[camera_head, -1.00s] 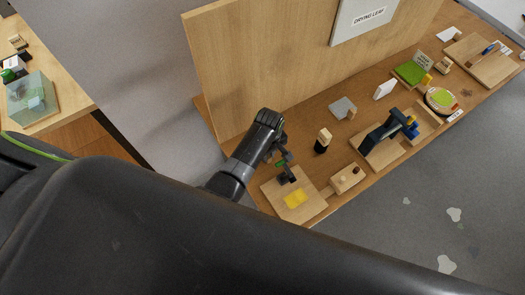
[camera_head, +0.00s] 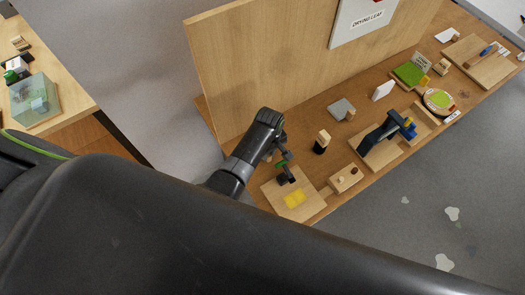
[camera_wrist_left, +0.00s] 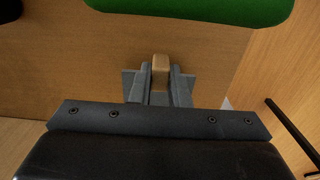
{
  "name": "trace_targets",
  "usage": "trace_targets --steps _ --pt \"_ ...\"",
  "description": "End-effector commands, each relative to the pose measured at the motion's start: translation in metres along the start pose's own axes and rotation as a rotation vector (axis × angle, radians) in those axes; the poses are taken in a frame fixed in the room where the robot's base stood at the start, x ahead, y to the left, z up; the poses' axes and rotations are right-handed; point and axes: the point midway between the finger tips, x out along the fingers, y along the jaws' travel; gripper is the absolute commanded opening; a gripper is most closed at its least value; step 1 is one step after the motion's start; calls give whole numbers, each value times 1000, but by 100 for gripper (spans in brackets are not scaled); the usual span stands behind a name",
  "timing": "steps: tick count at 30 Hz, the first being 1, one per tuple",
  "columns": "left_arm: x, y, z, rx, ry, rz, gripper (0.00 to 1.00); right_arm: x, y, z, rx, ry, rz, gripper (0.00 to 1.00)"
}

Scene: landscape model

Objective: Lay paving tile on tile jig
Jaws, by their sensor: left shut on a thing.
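My left gripper (camera_head: 284,171) is over the back part of a pale wooden board with a yellow patch (camera_head: 294,199), which looks like the tile jig. In the left wrist view the gripper (camera_wrist_left: 160,80) is shut on a small tan knob (camera_wrist_left: 160,70). A grey plate (camera_wrist_left: 187,88) shows behind the fingers and looks like the paving tile. In the head view the held piece is small and dark, a little behind the yellow patch. I cannot tell whether it touches the board. My right gripper is not in view.
A small wooden block with pegs (camera_head: 345,178) stands right of the board. A black-and-tan bottle (camera_head: 322,143), a grey slab (camera_head: 341,108) and a dark blue stand (camera_head: 383,133) are farther right. A tall wooden panel (camera_head: 260,70) rises behind.

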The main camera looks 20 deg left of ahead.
Motion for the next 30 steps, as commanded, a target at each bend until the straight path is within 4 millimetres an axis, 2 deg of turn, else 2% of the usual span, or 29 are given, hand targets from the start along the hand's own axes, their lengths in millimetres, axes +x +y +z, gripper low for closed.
trace_targets --steps 8,24,30 --pt "-6 0 0 0 0 0 0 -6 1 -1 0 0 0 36" --pt "-34 0 0 0 0 1 0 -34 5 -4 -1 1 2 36" --pt "-36 0 0 0 0 0 0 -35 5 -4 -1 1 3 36"
